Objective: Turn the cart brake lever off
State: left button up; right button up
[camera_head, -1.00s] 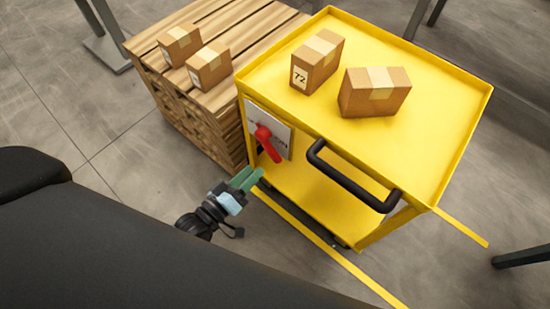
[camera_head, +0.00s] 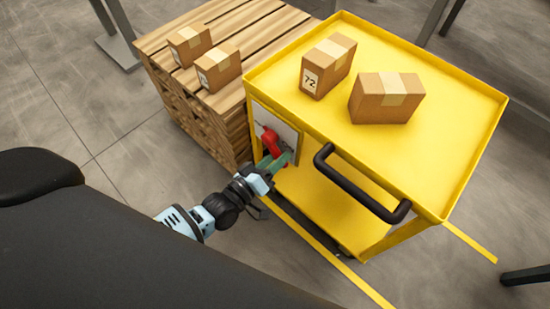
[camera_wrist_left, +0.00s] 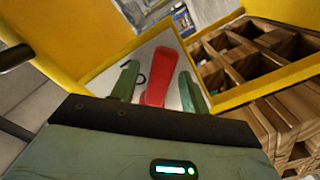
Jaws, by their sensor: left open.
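The red brake lever (camera_head: 271,140) sits on a pale plate (camera_head: 288,129) at the near left corner of the yellow cart (camera_head: 462,130). My left gripper (camera_head: 276,162) is at the lever, its green fingers overlapping the lever's lower end in the head view. In the left wrist view the red lever (camera_wrist_left: 160,77) stands between the two open fingers of the left gripper (camera_wrist_left: 160,82), with a gap visible on each side. Dark marks show on the plate left of the lever; part of its lettering is hidden. My right gripper is not in view.
Two boxes stand on the cart top, one marked 72 (camera_head: 328,66) and one plain (camera_head: 386,98). The black cart handle (camera_head: 360,190) juts out right of the lever. A wooden pallet stack (camera_head: 200,125) with two small boxes stands close at left. Yellow floor tape (camera_head: 335,262) runs below.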

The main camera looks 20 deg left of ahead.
pick_arm(q)
jog(key=c, duration=0.9)
grip_shut()
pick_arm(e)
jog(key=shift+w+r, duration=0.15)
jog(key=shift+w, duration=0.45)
